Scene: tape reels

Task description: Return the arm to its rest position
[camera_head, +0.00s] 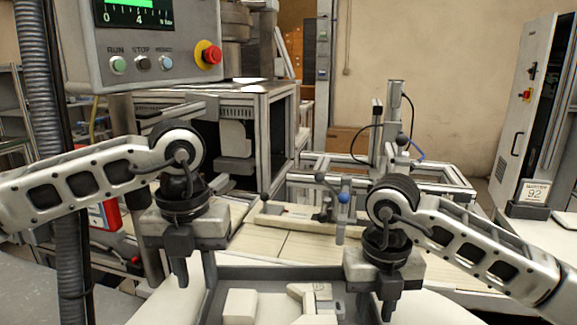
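My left gripper (180,272) hangs at the left, pointing down from its dark wrist. Its fingers overlap from this angle, so whether it is open or shut is unclear. My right gripper (377,308) hangs lower at the right, also pointing down, with its tips near the bottom edge. Its finger gap is not clear. I see nothing held in either gripper. Both forearms are bent and come in from the sides. No tape reel can be made out.
A pale block (240,306) and a light angular part (313,300) lie low between the grippers. A control box (150,45) with a red button hangs at upper left. A metal-framed machine (237,130) stands behind. A small sign marked 92 (535,192) stands at right.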

